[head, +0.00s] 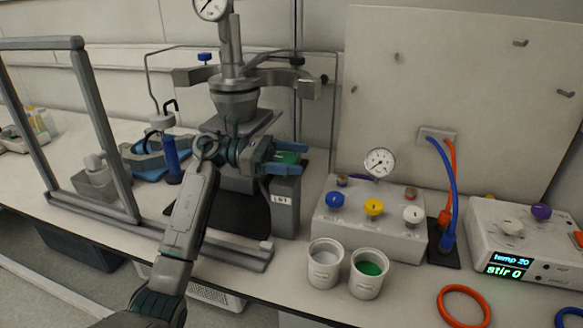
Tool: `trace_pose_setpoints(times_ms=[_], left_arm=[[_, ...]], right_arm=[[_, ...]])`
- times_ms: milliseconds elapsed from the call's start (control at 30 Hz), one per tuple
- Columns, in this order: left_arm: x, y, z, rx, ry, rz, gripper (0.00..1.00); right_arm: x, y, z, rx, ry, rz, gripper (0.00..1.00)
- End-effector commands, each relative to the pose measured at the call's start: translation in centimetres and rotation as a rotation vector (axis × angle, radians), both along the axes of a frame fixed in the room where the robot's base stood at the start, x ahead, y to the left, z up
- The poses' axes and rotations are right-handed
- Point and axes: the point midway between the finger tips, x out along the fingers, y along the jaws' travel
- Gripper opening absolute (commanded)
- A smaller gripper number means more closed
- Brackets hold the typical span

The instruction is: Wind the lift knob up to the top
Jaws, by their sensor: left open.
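My left gripper (296,158) reaches in from the lower left, with its blue fingers open and pointing right. It is in front of the grey lift column (287,212), above its small white label (283,198). A dark green piece (287,157) shows between the fingers. It may be the lift knob, but I cannot tell, nor whether the fingers touch it. The metal reactor (234,82), with its clamp arms and top gauge, stands just behind and above the gripper. My wrist hides part of the lift. My right gripper is not in view.
A grey frame (105,130) stands at the left. A white valve box (370,228) with blue, yellow and white knobs is at the right, with two cups (325,265) (368,274) in front. A control box (515,232) and an orange ring (463,307) are farther right.

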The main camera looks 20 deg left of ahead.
Motion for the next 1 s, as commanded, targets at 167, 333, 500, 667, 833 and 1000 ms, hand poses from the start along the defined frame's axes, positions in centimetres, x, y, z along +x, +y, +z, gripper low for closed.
trace_pose_setpoints(times_ms=[167,333,500,667,833,1000], left_arm=[[0.0,0.0,2.8,0.001,-0.007,0.0,0.76],[-3.4,-0.9,3.0,0.002,-0.002,-0.001,0.76],[-7.0,-1.9,3.4,0.002,-0.003,-0.001,0.76],[-10.5,-2.8,3.7,0.002,-0.004,-0.001,0.76],[-13.5,-3.6,4.1,0.001,-0.001,-0.001,0.76],[-15.1,-4.0,4.3,0.001,0.0,0.0,0.76]], right_arm=[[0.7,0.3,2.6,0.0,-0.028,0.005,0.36],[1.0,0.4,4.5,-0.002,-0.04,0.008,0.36],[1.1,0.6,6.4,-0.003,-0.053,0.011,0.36],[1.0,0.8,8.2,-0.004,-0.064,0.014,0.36],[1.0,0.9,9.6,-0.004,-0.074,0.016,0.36],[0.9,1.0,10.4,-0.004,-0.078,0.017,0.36]])
